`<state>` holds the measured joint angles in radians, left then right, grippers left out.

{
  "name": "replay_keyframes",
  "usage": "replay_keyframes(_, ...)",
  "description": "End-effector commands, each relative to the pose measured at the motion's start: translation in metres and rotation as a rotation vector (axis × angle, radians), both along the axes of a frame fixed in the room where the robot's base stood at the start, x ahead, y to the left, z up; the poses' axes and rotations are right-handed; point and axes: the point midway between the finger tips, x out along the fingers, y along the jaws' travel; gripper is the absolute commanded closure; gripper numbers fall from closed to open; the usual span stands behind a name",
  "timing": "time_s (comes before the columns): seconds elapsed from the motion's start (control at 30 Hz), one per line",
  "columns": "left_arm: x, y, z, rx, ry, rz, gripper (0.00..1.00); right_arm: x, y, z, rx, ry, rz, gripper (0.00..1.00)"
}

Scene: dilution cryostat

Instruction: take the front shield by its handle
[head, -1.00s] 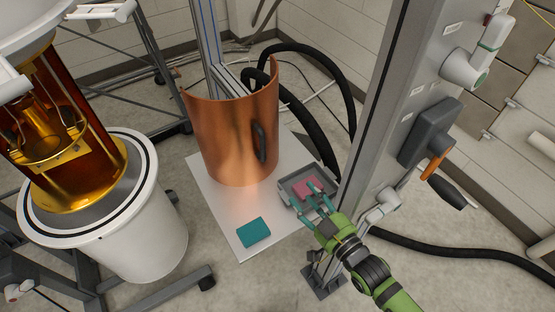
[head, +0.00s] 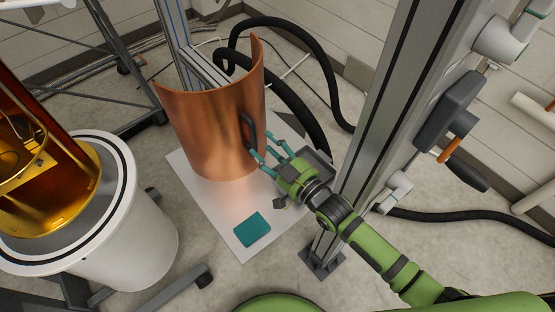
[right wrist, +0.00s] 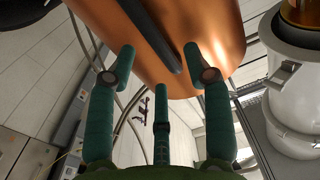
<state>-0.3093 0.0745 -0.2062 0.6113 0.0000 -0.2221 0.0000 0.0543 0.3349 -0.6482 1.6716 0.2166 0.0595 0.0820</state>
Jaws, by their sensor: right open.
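The front shield (head: 205,125) is a curved copper half-cylinder standing upright on a pale plate. Its dark handle (head: 249,132) is a vertical bar on the right part of its outer face. My right gripper (head: 268,157), green with teal fingers, is open at the lower end of the handle. In the right wrist view the shield (right wrist: 205,25) fills the top, and the handle (right wrist: 155,35) runs down between the spread fingers (right wrist: 160,75). I cannot tell whether any finger touches it. My left gripper is not in view.
The pale plate (head: 215,208) carries a teal block (head: 252,229) at its front and a grey tray (head: 318,158), partly behind my right gripper. A metal post (head: 400,95) rises close right of my arm. A white cylindrical vessel (head: 125,225) stands left.

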Motion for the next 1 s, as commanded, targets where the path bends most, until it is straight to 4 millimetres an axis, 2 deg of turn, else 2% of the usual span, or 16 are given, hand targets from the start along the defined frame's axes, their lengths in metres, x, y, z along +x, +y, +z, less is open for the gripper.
replay_keyframes(0.1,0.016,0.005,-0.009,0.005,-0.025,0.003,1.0,0.012,0.01,-0.002,0.002,-0.002,0.001,0.49)
replay_keyframes(0.23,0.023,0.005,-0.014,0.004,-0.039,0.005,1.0,0.025,0.019,-0.001,0.002,-0.002,0.0,0.49)
replay_keyframes(0.6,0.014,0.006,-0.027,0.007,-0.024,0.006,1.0,0.049,0.037,-0.001,0.001,0.001,0.0,0.49)
replay_keyframes(1.0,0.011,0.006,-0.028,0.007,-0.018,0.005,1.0,0.052,0.04,0.0,0.001,0.001,0.0,0.49)
